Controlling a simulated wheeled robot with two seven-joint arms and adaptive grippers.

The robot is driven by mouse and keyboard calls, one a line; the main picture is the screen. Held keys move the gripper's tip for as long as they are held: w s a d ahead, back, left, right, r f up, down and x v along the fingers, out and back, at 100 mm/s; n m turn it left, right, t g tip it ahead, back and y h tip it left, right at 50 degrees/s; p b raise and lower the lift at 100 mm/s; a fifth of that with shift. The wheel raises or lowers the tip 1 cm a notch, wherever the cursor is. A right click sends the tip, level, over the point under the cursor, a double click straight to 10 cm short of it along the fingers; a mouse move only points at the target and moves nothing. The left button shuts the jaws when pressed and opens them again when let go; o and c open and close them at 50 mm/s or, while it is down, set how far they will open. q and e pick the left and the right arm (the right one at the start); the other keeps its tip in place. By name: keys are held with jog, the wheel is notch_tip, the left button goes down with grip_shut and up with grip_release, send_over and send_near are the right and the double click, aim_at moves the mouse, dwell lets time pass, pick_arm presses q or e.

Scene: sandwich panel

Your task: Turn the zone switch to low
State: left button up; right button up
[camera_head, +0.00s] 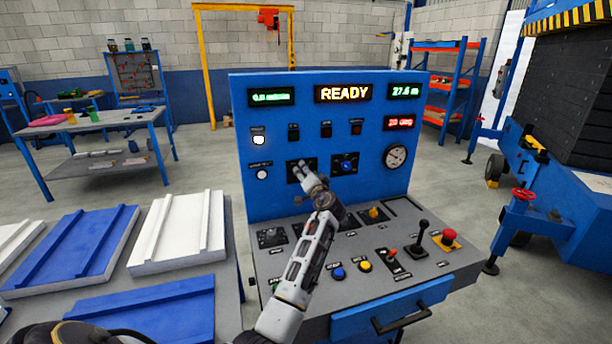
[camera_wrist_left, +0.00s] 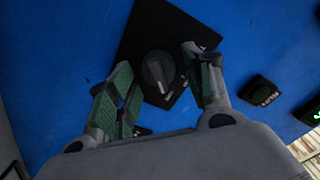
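A dark rotary switch (camera_wrist_left: 158,72) with a light grey pointer sits on a black square plate (camera_wrist_left: 140,30) on the blue upright panel. In the head view its plate (camera_head: 293,171) is largely hidden behind my left gripper (camera_head: 305,168). My left gripper (camera_wrist_left: 160,85) is open, with one finger on either side of the switch in the wrist view. I cannot tell whether the fingers touch it. The labels are too small to read, so I cannot confirm that this is the zone switch. My right gripper is not in view.
A blue knob (camera_head: 346,163) is just right of the gripper, with a round gauge (camera_head: 396,157) beyond. The sloped desk below carries a black lever (camera_head: 421,236), a red mushroom button (camera_head: 449,236) and several smaller controls. White and blue panels lie at left.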

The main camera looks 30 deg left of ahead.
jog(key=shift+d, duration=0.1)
pick_arm(q)
jog(key=shift+s+f, duration=0.1)
jog(key=v, duration=0.7)
jog(key=shift+d, duration=0.15)
dwell(0.4)
dwell(0.5)
notch_tip(320, 180, up, 22)
jog(key=p, duration=2.2)
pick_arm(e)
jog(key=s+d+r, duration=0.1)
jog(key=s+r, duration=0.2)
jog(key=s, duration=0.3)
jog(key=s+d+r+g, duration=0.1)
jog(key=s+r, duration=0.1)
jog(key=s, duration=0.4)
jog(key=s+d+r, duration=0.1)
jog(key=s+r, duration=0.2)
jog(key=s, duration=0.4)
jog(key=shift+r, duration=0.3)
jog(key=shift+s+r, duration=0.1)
